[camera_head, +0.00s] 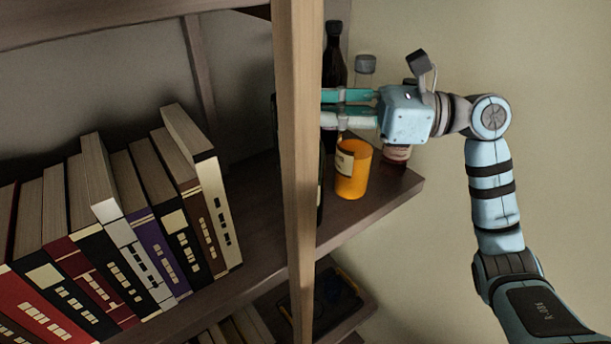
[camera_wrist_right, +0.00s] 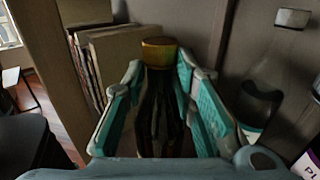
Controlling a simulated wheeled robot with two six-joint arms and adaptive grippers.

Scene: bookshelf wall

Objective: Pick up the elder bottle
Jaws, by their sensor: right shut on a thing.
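A dark bottle with a gold-orange cap (camera_wrist_right: 158,90) stands between the fingers of my right gripper (camera_wrist_right: 160,85) in the right wrist view. My right gripper is shut on it, and its label is not readable. In the head view my right gripper (camera_head: 324,106) reaches in from the right above the shelf, its fingertips close to the wooden post. There the held bottle is mostly hidden behind the post; a dark strip (camera_head: 321,185) at the post's right edge appears to be part of it. My left gripper is not in view.
The wooden post (camera_head: 297,170) stands close beside the gripper. A dark bottle (camera_head: 334,52) and a clear grey-capped bottle (camera_head: 365,69) stand behind. An orange container (camera_head: 353,172) and a dark red jar (camera_head: 396,156) are near the shelf edge. Books (camera_head: 135,230) fill the left shelf.

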